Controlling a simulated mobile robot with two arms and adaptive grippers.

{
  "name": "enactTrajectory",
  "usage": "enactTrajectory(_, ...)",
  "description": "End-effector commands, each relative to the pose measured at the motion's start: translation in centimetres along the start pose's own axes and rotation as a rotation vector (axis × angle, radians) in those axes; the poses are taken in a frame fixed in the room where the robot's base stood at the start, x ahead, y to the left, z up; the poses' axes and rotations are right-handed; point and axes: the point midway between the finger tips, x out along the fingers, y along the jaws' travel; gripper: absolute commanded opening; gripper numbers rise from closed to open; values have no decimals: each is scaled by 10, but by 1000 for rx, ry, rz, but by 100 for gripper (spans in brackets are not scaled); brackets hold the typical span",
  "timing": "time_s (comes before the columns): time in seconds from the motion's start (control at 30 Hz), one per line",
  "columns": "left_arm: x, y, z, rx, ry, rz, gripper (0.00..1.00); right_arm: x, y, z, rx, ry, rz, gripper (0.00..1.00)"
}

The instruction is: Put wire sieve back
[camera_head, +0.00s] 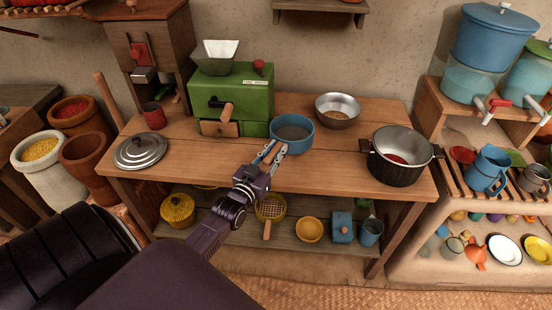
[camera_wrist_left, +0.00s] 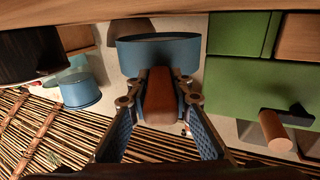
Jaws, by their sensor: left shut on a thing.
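My left gripper (camera_head: 268,157) is shut on the brown handle (camera_wrist_left: 159,96) of a round blue vessel (camera_head: 291,143). The vessel is in front of the green mill, at the middle of the worktop. Its inside looks grey, and I cannot tell whether it is mesh. The wrist view, which is upside down, shows the blue wall (camera_wrist_left: 158,57) beyond my left gripper's fingers (camera_wrist_left: 158,88). I cannot tell whether the vessel touches the worktop. A yellow round sieve (camera_head: 271,208) with visible mesh and a wooden handle is on the lower shelf, partly behind my left arm. My right gripper is not in view.
The green mill (camera_head: 240,95) stands close behind the vessel, its crank sticking out. A metal bowl (camera_head: 338,118) and dark pot (camera_head: 402,168) are to the right, a lid (camera_head: 141,151) to the left. The front of the worktop (camera_head: 325,172) has bare room. Several dishes crowd the lower shelf.

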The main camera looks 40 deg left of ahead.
Motion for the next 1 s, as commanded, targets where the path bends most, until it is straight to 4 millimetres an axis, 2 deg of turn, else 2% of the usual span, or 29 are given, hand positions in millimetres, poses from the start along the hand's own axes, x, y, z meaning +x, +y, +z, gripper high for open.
enactTrajectory(0.1, 0, 0, 20, 0, -2, -1, 0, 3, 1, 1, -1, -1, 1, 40)
enactTrajectory(0.23, 0, 0, 33, 1, -1, 0, 0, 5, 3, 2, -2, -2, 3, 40)
enactTrajectory(0.63, 0, 0, 38, 0, 0, 0, 0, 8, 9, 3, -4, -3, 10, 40)
enactTrajectory(0.67, 0, 0, 37, 0, -1, 0, 22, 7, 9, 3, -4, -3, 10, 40)
enactTrajectory(0.8, 0, 0, 37, 0, -1, 0, 37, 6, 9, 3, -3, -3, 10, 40)
enactTrajectory(1.0, 0, 0, 37, 0, -2, 0, 37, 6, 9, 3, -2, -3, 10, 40)
